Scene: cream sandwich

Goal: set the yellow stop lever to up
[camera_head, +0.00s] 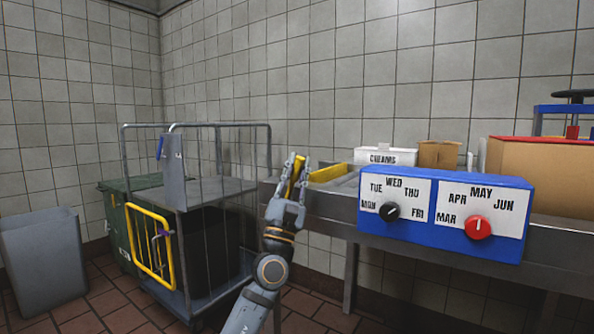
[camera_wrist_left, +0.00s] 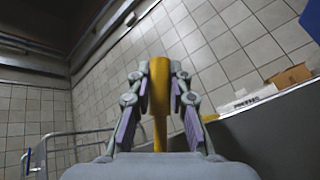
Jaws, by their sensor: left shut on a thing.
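The yellow stop lever (camera_head: 297,173) stands between the fingers of my left gripper (camera_head: 297,162), close to the left end of the metal counter. It looks roughly upright with a slight lean to the right at the top. In the left wrist view the lever (camera_wrist_left: 159,85) has a thick grip and a thinner stem. The fingers of my left gripper (camera_wrist_left: 160,82) are shut on the thick grip from both sides. The lever's base is hidden behind my gripper. My right gripper is not in view.
Right of the gripper are a yellow tray-like piece (camera_head: 330,173), a white box marked CREAMS (camera_head: 385,157) and a blue dial box (camera_head: 445,240). The metal counter (camera_head: 325,203) runs right. A wire cage trolley (camera_head: 200,190) and a grey bin (camera_head: 42,260) stand left.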

